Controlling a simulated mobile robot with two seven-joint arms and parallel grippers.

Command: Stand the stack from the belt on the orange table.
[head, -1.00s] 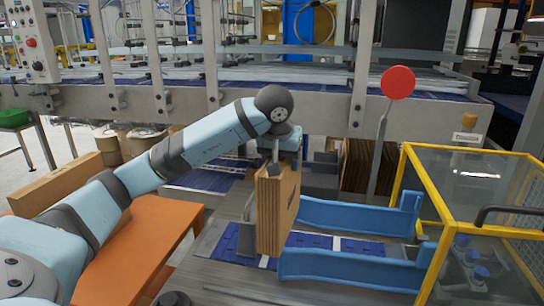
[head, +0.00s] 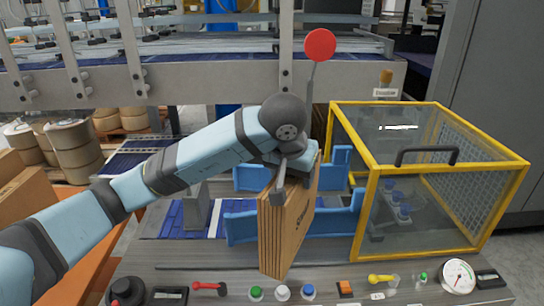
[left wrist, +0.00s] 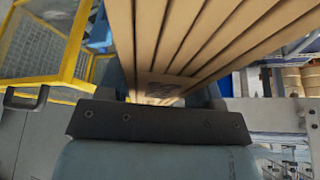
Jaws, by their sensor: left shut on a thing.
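A stack of flat brown cardboard (head: 288,222) stands upright, slightly tilted, in the middle of the head view. My left gripper (head: 285,178) is shut on its upper part and holds it in front of the blue guides. In the left wrist view the stack's layered edges (left wrist: 190,45) run up from the gripper. The belt (head: 170,218), with blue segments, lies behind and left of the stack. The orange table (head: 97,250) is at the left, partly hidden by my left arm. My right gripper is not in view.
Blue guide rails (head: 240,228) stand beside the stack. A yellow-framed clear guard (head: 432,165) is to the right. A control panel (head: 215,270) with buttons and a gauge runs along the front.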

